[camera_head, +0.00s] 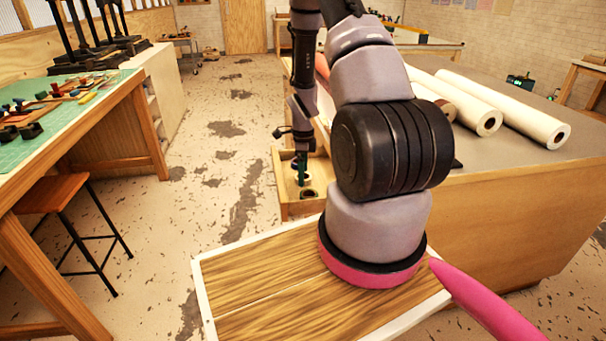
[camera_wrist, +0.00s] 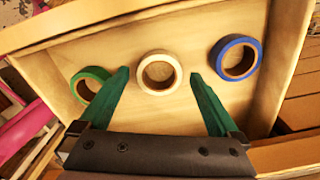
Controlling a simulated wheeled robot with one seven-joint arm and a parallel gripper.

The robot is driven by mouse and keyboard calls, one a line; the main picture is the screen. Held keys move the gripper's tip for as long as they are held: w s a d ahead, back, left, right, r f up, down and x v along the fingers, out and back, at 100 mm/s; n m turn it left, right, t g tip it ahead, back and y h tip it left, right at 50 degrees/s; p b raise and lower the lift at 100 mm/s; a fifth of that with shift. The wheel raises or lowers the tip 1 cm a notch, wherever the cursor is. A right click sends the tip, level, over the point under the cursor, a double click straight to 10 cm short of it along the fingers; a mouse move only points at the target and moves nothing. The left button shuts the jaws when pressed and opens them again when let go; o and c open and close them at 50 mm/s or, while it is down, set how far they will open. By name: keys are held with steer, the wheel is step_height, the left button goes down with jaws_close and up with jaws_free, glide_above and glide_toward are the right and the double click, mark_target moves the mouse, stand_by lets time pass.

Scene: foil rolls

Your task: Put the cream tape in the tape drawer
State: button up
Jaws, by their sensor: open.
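The cream tape (camera_wrist: 159,73) lies flat on the floor of the open wooden tape drawer (camera_wrist: 285,60), between a green tape (camera_wrist: 91,84) on the left and a blue tape (camera_wrist: 236,58) on the right in the wrist view. My gripper (camera_wrist: 158,76) is open, with its green fingertips on either side of the cream tape and a gap to each. It holds nothing. In the head view the drawer (camera_head: 299,210) is pulled out of the grey-topped counter, and my gripper (camera_head: 301,170) points down into it. The tapes are small and partly hidden there.
Large white rolls (camera_head: 520,108) lie on the counter (camera_head: 530,170) at the right. A workbench (camera_head: 90,115) with a green mat and a stool (camera_head: 52,194) stand at the left. The floor between bench and counter is free.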

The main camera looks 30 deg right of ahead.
step_height(320, 180, up, 12)
step_height(320, 180, up, 9)
steer(key=n+t, duration=0.1)
steer(key=n, duration=0.2)
glide_above(296, 178)
steer(key=s+a+r+n+t, duration=0.1)
steer(key=s+a+r+n, duration=0.15)
steer(key=r, duration=0.35)
steer(key=s+a+r+n+t, duration=0.1)
steer(key=a+r+n, duration=0.15)
steer(key=r, duration=0.35)
steer(key=s+a+r+n+t+y, duration=0.1)
steer(key=s+a+r+n+t, duration=0.1)
steer(key=s+r+n, duration=0.4)
steer(key=s+a+r+n+t+y, duration=0.1)
steer(key=s+a+r+n+t, duration=0.1)
steer(key=s+r+n, duration=0.4)
steer(key=s+a+r, duration=0.1)
steer(key=s, duration=0.3)
steer(key=shift+a+r+n, duration=0.35)
steer(key=shift+n, duration=0.05)
